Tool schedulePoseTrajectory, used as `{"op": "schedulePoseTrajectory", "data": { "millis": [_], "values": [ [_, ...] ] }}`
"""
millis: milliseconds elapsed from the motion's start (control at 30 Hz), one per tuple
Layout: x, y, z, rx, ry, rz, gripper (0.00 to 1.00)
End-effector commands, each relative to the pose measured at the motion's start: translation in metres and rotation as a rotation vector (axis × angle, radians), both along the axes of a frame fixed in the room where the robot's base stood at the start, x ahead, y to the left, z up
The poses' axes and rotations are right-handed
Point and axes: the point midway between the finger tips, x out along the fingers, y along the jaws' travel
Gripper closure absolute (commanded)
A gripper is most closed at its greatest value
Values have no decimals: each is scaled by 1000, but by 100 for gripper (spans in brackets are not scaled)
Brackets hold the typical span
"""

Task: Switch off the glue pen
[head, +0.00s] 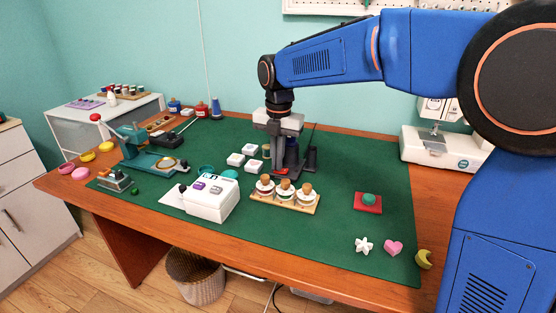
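My gripper (282,168) points down over the back middle of the green mat (345,228). Its dark fingers reach close to a small red part (281,171) near the mat, but I cannot tell whether they touch it. A dark blue body and a dark upright holder (311,160) stand right beside and behind the fingers, partly hidden by them. A thin dark rod rises from the holder. This may be the glue pen in its stand, but it is too small to be sure. Whether the fingers are apart or closed is not clear.
A wooden rack with three corked jars (284,202) stands just in front of my gripper. White trays (250,150) and a white box (212,197) lie to the left, with a teal press (140,150) farther left. A sewing machine (440,148) stands right. The mat's right part is mostly clear.

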Motion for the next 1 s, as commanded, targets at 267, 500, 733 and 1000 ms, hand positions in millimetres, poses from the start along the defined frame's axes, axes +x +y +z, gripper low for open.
{"op": "schedulePoseTrajectory", "data": {
  "millis": [267,500,733,1000],
  "values": [
    [-4,-8,-10,-9,18,0,100],
    [-7,-17,-9,-13,20,0,100],
    [-7,-18,-9,-14,20,-1,100],
    [-7,-18,7,-12,16,-1,100]
  ]
}}
